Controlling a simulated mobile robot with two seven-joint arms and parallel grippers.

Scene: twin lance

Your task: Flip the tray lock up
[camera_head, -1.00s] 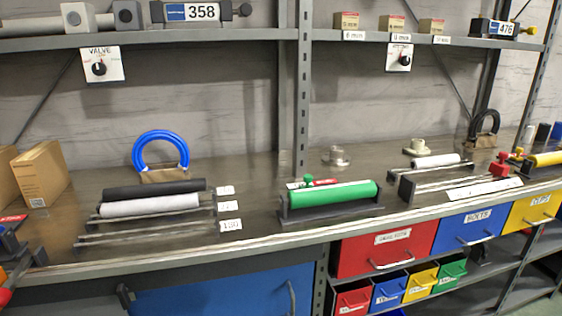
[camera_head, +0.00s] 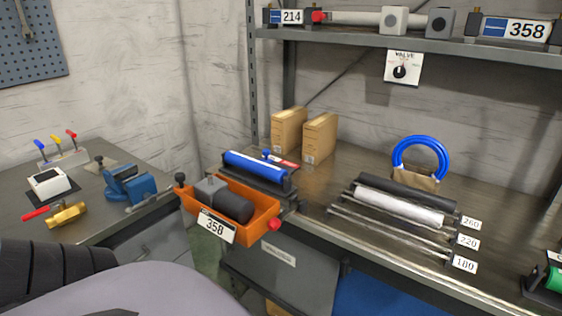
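An orange tray (camera_head: 262,227) with a label reading 358 is at the front left end of the long bench. It holds a dark cylinder (camera_head: 233,207) and a grey block (camera_head: 208,189). A red knob (camera_head: 274,225) is at its right end, and a black knob (camera_head: 180,179) stands at its left end. I cannot tell which part is the tray lock or how it is set. Neither of my grippers is in view; only parts of my own body show at the bottom left.
A blue roller (camera_head: 256,167) lies on a dark cradle just behind the tray. A side bench on the left carries a blue vise (camera_head: 130,187) and a brass valve with a red handle (camera_head: 66,215). Cardboard boxes (camera_head: 320,138) and a rack of rollers (camera_head: 400,208) are to the right.

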